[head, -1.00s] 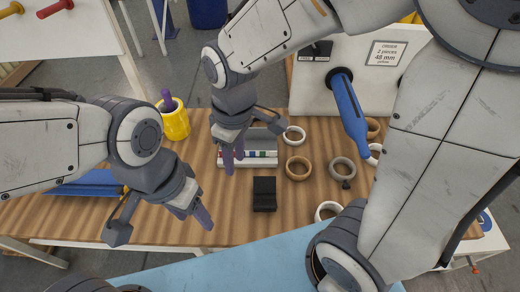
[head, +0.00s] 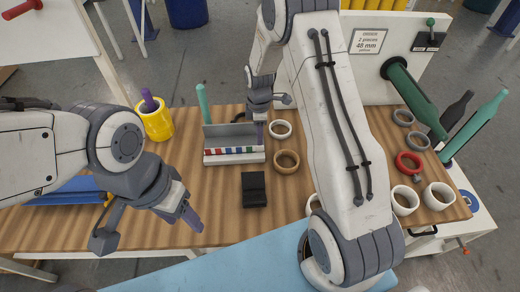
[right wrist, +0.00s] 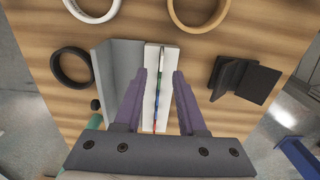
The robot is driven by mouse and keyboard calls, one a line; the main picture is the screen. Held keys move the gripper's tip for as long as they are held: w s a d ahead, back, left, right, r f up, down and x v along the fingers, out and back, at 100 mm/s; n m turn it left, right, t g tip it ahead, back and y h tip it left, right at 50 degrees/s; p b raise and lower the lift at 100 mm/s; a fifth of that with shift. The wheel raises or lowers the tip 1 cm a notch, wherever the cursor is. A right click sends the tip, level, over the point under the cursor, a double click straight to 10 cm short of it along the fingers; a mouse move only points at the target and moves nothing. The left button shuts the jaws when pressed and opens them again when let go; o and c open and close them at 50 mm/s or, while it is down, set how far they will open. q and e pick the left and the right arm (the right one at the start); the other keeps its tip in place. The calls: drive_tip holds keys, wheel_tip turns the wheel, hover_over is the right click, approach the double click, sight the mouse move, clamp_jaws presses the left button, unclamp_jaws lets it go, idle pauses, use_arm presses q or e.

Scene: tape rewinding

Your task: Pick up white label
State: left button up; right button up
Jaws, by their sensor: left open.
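A white strip (head: 236,157) with small red, blue, green and white segments lies along the front of a grey upright holder (head: 222,131) on the wooden table. I cannot single out one white label among the segments. My right gripper (right wrist: 159,88) is open above the strip, one purple finger on each side of it in the right wrist view. In the head view the right gripper (head: 260,128) is near the strip's right end, partly hidden by its arm. My left gripper (head: 186,216) is open and empty, left of a black stand (head: 254,190).
A white ring (head: 280,129) and a brown ring (head: 286,161) lie right of the holder. A yellow cup (head: 157,123) stands left, and a teal rod (head: 203,104) stands by the holder.

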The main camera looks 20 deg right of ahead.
sight(260, 151)
wheel_tip(260, 151, down, 4)
drive_tip(key=shift+s+f+p, duration=0.15)
drive_tip(key=shift+f+p, duration=0.05)
drive_tip(key=shift+p, duration=0.65)
drive_tip(key=shift+f, duration=0.3)
clamp_jaws()
